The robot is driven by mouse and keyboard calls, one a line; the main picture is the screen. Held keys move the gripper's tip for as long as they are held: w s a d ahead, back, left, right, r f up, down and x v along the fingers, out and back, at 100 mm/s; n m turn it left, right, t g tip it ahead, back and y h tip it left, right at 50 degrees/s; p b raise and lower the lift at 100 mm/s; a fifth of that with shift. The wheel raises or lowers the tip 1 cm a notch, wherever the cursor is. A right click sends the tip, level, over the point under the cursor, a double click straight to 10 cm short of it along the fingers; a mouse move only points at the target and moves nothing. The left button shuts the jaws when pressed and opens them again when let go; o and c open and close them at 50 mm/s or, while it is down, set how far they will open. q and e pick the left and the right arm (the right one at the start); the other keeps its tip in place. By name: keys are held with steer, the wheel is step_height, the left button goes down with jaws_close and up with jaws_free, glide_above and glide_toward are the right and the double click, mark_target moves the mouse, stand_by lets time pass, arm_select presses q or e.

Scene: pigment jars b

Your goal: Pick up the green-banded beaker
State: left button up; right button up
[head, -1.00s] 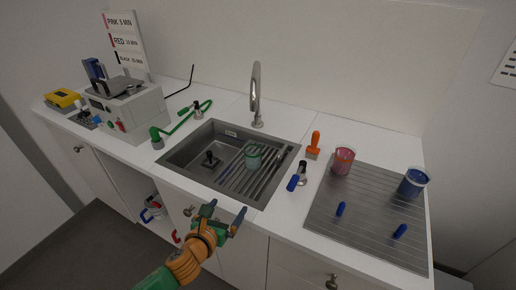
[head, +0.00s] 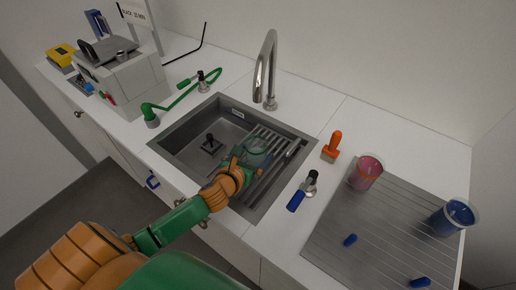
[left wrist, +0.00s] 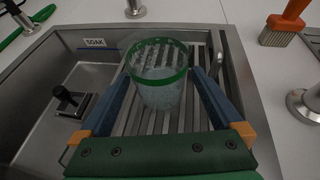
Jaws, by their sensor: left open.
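The green-banded beaker (left wrist: 160,92) is a clear cup with a green rim band. It stands upright on the slatted rack in the sink, and its upper part shows in the head view (head: 257,148). My left gripper (left wrist: 160,84) is open, with one blue finger on each side of the beaker in the left wrist view. I cannot tell whether the fingers touch it. In the head view my left gripper (head: 240,160) reaches over the sink's front edge and hides the beaker's lower part. My right gripper is not in view.
The grey sink (head: 180,150) has a tall faucet (head: 266,70) behind it. A pink beaker (head: 366,173) and a blue beaker (head: 452,218) stand on the ribbed drainboard (head: 350,215).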

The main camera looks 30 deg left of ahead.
mark_target(260, 147)
arm_select(q)
steer(key=x, duration=0.5)
steer(key=shift+w+f, duration=0.1)
steer(key=shift+s, duration=0.2)
steer(key=c, duration=1.5)
